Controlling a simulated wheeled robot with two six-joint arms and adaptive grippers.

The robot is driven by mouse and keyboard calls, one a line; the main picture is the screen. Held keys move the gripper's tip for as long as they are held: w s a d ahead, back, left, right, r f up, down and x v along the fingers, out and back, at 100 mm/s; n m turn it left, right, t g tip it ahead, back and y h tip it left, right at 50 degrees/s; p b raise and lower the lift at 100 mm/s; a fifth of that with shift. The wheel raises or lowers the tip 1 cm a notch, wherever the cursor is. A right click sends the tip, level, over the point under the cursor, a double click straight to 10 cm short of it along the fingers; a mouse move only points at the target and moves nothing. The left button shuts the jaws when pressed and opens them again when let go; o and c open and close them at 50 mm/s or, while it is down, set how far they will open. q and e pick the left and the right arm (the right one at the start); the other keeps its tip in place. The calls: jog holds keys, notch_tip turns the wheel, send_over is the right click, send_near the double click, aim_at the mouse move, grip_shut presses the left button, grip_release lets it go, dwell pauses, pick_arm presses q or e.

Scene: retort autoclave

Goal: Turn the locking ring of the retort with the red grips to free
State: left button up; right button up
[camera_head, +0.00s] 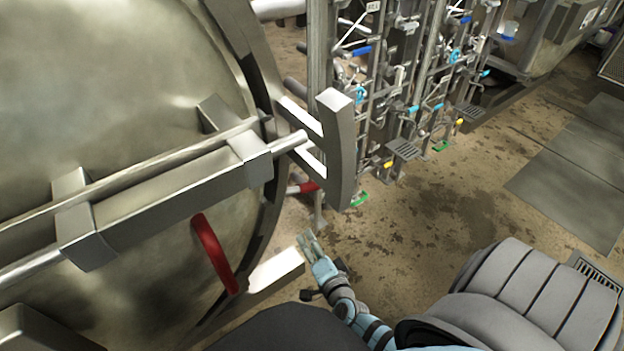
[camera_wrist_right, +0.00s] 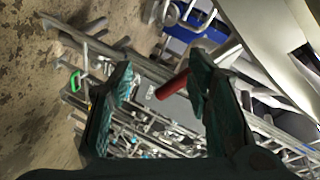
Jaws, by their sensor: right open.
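The retort door (camera_head: 120,110) is a large domed metal disc filling the left of the head view. The locking ring (camera_head: 262,75) runs around its edge. A red grip (camera_head: 303,188) sticks out at the ring's right side, partly hidden by a metal bracket. My right gripper (camera_head: 308,240) is open below this grip, apart from it. In the right wrist view, the red grip (camera_wrist_right: 172,87) shows between and beyond the open fingers of my right gripper (camera_wrist_right: 160,64); I cannot tell its exact distance. My left gripper is not in view.
A curved red handle (camera_head: 215,253) is on the lower door face. A thick metal bracket (camera_head: 338,145) juts out above my right gripper. Racks of pipes and valves (camera_head: 410,80) stand behind. The stained floor (camera_head: 440,220) is open to the right.

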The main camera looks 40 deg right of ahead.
aim_at(314, 185)
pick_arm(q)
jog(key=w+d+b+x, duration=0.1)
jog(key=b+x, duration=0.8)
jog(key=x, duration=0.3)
pick_arm(e)
jog(key=w+d+m+h+b, duration=0.1)
jog(key=w+d+m, duration=0.3)
jog(key=w, duration=0.1)
jog(key=w+d+r+m+h+b, duration=0.1)
jog(key=w+d+m+h, duration=0.1)
jog(key=w+d+m, duration=0.2)
jog(key=w+d+r+m+t+h+b, duration=0.1)
jog(key=w+d+m+h, duration=0.1)
jog(key=w+d+m, duration=0.2)
jog(key=shift+w+d+r, duration=0.1)
jog(key=shift+w+r, duration=0.1)
jog(key=shift+w, duration=0.7)
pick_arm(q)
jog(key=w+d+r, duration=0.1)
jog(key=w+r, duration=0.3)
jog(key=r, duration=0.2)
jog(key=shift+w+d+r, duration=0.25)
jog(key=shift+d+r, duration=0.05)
pick_arm(e)
jog(key=shift+w+d+r, duration=0.1)
jog(key=shift+w+d, duration=0.05)
jog(key=shift+w, duration=0.05)
grip_shut()
